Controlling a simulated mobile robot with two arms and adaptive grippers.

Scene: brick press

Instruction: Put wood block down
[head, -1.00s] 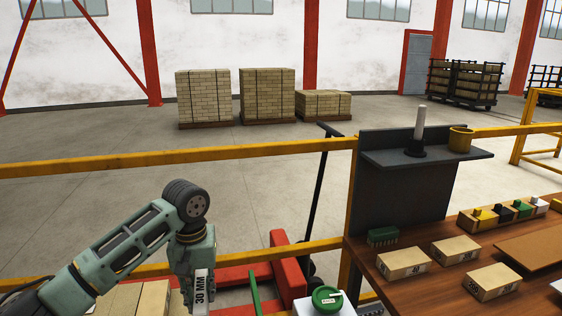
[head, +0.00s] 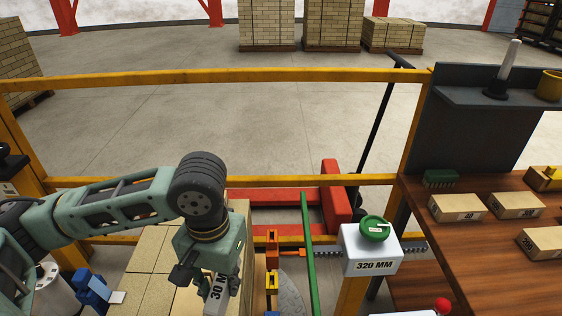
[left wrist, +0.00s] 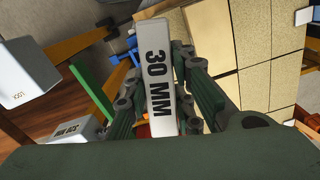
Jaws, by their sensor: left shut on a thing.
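My left gripper (head: 214,284) is shut on a block marked 30 MM (head: 219,291), near the lower middle of the head view. The block's pale lettered face also shows in the left wrist view (left wrist: 158,72), between the two fingers of my left gripper (left wrist: 165,90). The block points downward, tilted, in front of a stack of tan bricks (head: 150,252). I cannot tell whether it touches anything below. Several wood blocks with printed faces, such as a wood block (head: 457,207), lie on the brown table at the right. My right gripper is out of view.
A white box marked 320 MM (head: 371,262) with a green dial (head: 375,228) stands right of my left gripper. A green bar (head: 308,250) and an orange part (head: 272,249) are between them. A yellow rail (head: 290,75) runs behind. A red button (head: 442,305) is at lower right.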

